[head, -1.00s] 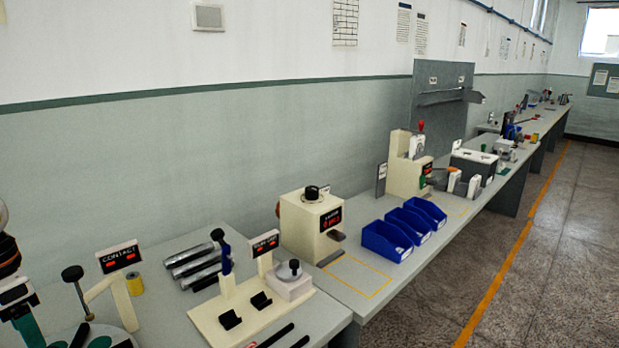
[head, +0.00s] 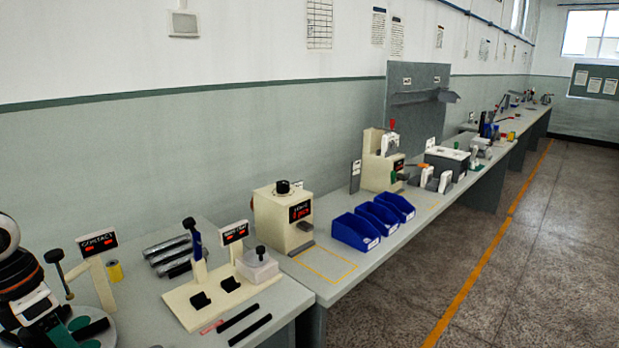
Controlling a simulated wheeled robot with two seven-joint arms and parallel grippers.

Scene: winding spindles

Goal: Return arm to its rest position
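My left arm (head: 22,272), white and black with an orange band, comes in at the left edge. Its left gripper (head: 42,318) is low over a round grey plate with green parts (head: 80,325) beside the CONTACT display (head: 97,243). The fingers blend with the dark parts there, so I cannot tell whether they are open or hold anything. My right gripper is not in view.
A cream fixture board (head: 190,315), dark bars (head: 240,320), a cream machine (head: 282,220) and blue bins (head: 355,232) follow. The right-hand floor (head: 540,260) is clear.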

